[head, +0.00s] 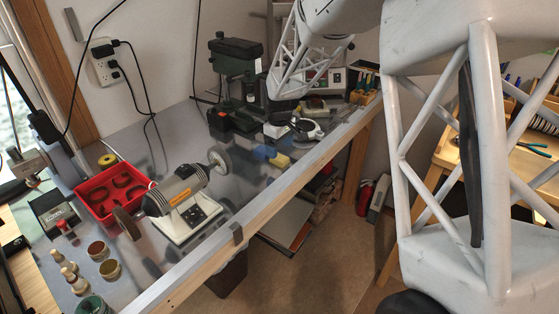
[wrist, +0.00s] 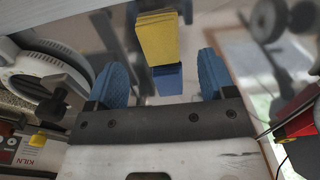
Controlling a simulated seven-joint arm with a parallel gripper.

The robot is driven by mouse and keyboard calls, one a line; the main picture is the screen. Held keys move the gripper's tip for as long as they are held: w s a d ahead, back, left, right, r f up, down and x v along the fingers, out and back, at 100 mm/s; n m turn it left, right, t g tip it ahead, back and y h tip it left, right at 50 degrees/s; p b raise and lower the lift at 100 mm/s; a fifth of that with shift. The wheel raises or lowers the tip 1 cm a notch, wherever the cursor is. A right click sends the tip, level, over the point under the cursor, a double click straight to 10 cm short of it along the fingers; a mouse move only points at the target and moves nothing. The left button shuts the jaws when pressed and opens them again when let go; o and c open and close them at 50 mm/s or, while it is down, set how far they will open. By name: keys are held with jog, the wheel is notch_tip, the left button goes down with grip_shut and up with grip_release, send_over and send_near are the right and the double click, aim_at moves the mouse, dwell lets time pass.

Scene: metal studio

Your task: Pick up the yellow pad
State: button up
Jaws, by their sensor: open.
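The yellow pad (head: 281,161) lies on the metal bench near its front rail, right of the bench grinder. In the wrist view the yellow pad (wrist: 157,38) is a rectangular block ahead of my gripper, roughly centred between its fingers. A blue piece (wrist: 167,79) adjoins its near end; I cannot tell whether it is part of the pad. My gripper (wrist: 160,76) has two blue fingers, spread apart with the blue piece showing in the gap. No hold on the pad shows.
The bench grinder (head: 178,190) and red tray (head: 112,190) stand left of the pad. A white ring-shaped object (head: 307,129) is to its right, a green drill press (head: 237,75) behind. The front rail (head: 270,190) runs close by. Some bare bench surrounds the pad.

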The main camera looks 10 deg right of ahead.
aim_at(280, 158)
jog(key=shift+f, duration=2.05)
jog(key=shift+c, duration=0.2)
jog(key=c, duration=1)
